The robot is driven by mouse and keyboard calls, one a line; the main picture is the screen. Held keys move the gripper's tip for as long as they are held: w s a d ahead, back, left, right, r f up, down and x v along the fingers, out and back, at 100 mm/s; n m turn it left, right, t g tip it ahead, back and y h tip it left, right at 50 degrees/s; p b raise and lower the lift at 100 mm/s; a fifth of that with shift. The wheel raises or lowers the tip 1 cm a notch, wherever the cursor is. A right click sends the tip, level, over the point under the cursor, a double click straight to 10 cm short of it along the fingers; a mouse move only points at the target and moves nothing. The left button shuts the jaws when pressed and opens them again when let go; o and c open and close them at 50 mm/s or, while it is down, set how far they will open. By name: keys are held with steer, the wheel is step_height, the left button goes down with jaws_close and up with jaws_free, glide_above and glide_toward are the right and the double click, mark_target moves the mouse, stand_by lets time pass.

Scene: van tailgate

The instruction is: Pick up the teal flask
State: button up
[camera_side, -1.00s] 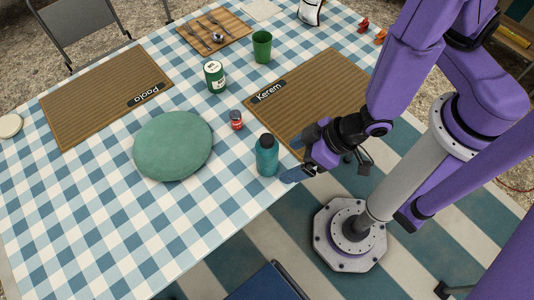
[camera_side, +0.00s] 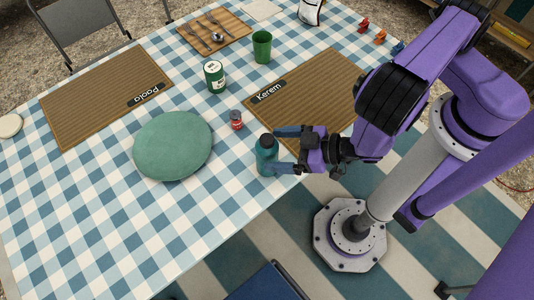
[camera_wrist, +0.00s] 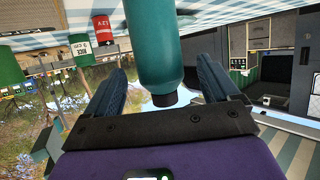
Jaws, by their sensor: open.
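The teal flask (camera_side: 265,160) with a dark cap stands upright near the table's front edge in the side view. In the wrist view the flask (camera_wrist: 154,45) appears upside down, with its cap near the palm side and its body between the two finger lines. My gripper (camera_side: 276,150) is open and sits at the flask's right side. Its fingers point left, one on the far side of the flask and one on the near side. In the wrist view the fingers of my gripper (camera_wrist: 165,80) show gaps on both sides of the flask.
A small red can (camera_side: 236,120) stands behind the flask to the left. A green cushion (camera_side: 172,146) lies farther left. The Kerem placemat (camera_side: 318,95) lies behind my gripper. A green jar (camera_side: 215,77) and green cup (camera_side: 262,47) stand farther back.

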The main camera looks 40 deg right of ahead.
mark_target(260, 150)
steer(key=shift+x, duration=2.8)
steer(key=c, duration=1.2)
